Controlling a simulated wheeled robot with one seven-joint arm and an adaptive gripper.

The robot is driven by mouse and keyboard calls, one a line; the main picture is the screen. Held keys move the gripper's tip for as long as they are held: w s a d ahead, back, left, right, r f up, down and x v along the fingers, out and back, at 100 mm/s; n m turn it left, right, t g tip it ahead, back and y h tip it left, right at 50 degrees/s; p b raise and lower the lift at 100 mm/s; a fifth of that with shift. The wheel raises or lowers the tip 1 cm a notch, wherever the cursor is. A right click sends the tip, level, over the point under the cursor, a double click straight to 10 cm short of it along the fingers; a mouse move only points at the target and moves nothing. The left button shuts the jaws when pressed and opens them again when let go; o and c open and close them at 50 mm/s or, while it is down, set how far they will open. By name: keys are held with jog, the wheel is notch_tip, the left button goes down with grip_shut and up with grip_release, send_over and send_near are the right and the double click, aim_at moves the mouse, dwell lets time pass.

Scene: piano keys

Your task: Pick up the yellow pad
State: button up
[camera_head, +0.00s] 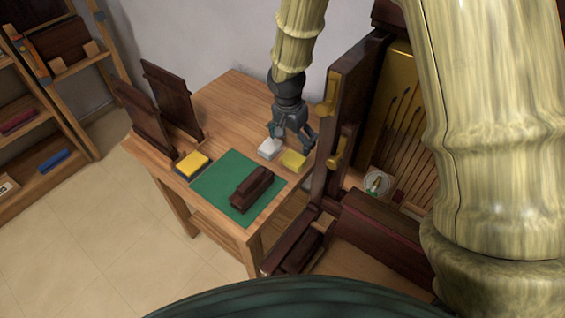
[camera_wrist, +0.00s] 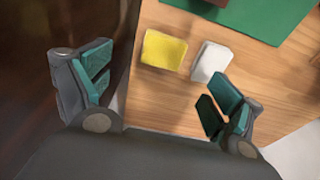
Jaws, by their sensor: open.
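A yellow pad (camera_head: 294,160) lies on the wooden table near its right edge, beside a white pad (camera_head: 269,149). In the wrist view the yellow pad (camera_wrist: 163,51) lies ahead of the fingers, left of the white pad (camera_wrist: 211,62). Another yellow block (camera_head: 193,163) sits on a dark base at the table's left side. My gripper (camera_head: 292,138) points down above the table, close to the yellow and white pads. It also shows in the wrist view (camera_wrist: 155,92) with its teal-padded fingers wide apart and nothing between them.
A dark upright wooden frame (camera_head: 345,115) of the piano stands just right of the pads. A green mat (camera_head: 215,181) carries a dark brown block (camera_head: 252,188). Two dark panels (camera_head: 170,98) stand at the table's left. The table's back middle is clear.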

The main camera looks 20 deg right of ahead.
send_over(294, 158)
jog(key=s+a, duration=0.1)
jog(key=shift+f+p, duration=0.35)
jog(key=shift+f, duration=2.3)
jog(key=shift+w+d+f+p, duration=0.15)
jog(key=shift+f+p, duration=0.15)
jog(key=shift+f, duration=0.55)
jog(key=shift+w+d+f+p, duration=0.2)
jog(key=shift+f+p, duration=0.1)
jog(key=shift+f, duration=0.55)
jog(key=shift+w+d+f+p, duration=0.15)
jog(key=shift+f+p, duration=0.15)
jog(key=shift+f, duration=0.55)
jog(key=shift+c, duration=0.2)
jog(key=shift+a, duration=0.1)
jog(key=c, duration=1)
jog(key=shift+o, duration=0.2)
notch_tip(294, 158, up, 10)
jog(key=b, duration=0.2)
